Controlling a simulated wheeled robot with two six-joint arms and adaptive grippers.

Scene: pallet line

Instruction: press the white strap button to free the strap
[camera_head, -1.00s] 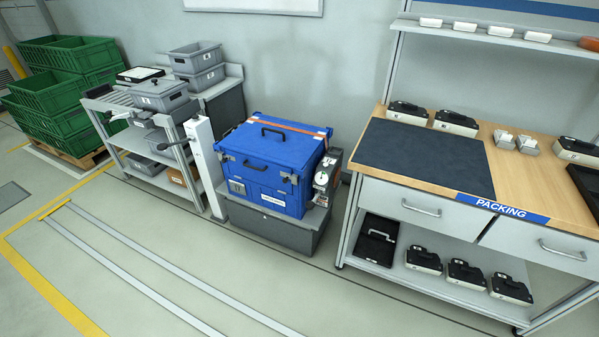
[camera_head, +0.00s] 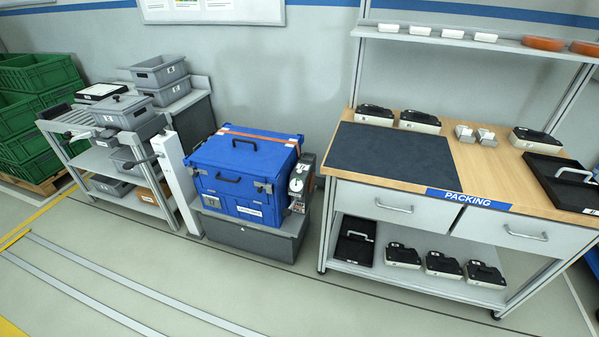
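The blue case (camera_head: 215,192) stands on a grey plinth (camera_head: 240,232) between the roller stand and the packing bench. An orange strap (camera_head: 258,137) runs across the top of its lid. A grey device with a round white dial (camera_head: 296,184) stands at the case's right side. A small pale spot shows low on this device, too small to tell whether it is the white strap button. The lid looks closed. Neither of my grippers is in view.
The packing bench (camera_head: 492,165) with a dark mat (camera_head: 392,157) stands to the right. A white post (camera_head: 176,180) and the roller stand with grey bins (camera_head: 158,70) are left of the case. Green crates (camera_head: 30,110) stand far left. The floor in front is clear.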

